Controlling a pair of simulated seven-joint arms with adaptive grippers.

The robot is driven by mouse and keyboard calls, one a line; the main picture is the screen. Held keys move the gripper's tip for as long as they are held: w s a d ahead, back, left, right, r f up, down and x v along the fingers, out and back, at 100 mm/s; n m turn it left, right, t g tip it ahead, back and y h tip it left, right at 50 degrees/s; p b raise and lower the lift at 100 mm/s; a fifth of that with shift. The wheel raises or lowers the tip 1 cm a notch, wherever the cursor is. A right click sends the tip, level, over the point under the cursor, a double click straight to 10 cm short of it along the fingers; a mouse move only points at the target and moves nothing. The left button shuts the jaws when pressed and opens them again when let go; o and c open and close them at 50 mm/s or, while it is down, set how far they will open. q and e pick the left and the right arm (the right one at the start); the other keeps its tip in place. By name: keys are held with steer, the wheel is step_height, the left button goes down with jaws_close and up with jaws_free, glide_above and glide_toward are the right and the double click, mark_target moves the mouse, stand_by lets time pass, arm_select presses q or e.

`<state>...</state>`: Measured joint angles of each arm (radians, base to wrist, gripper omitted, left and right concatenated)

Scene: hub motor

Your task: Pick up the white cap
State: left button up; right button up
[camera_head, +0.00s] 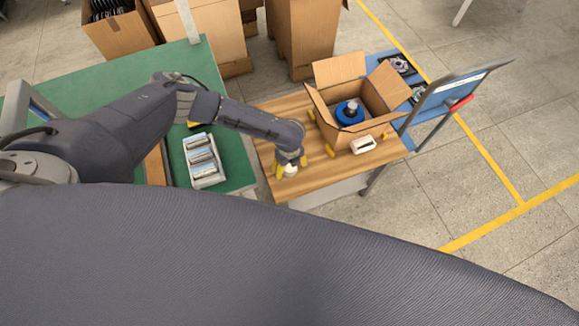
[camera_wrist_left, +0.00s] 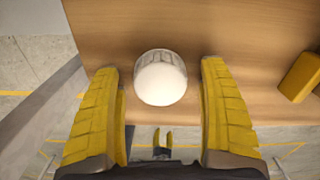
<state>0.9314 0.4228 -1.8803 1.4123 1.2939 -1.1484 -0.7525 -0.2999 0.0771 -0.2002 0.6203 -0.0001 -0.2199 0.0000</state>
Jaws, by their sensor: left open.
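The white cap (camera_wrist_left: 161,80) is a round white piece with a ribbed grey-white side, standing on the wooden tabletop (camera_wrist_left: 215,35) near its edge. In the head view the cap (camera_head: 290,170) shows small, partly beside my left gripper (camera_head: 287,164). In the left wrist view my left gripper (camera_wrist_left: 161,112) is open, with one yellow finger to the left and one to the right. The cap lies between the line of the fingers, a little beyond their tips, and no contact shows.
A green table (camera_head: 195,65) with a white tray (camera_head: 204,160) is to the left.

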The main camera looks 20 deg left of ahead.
arm_select(q)
steer(key=shift+f, duration=0.15)
steer(key=shift+c, duration=0.5)
steer(key=c, duration=1)
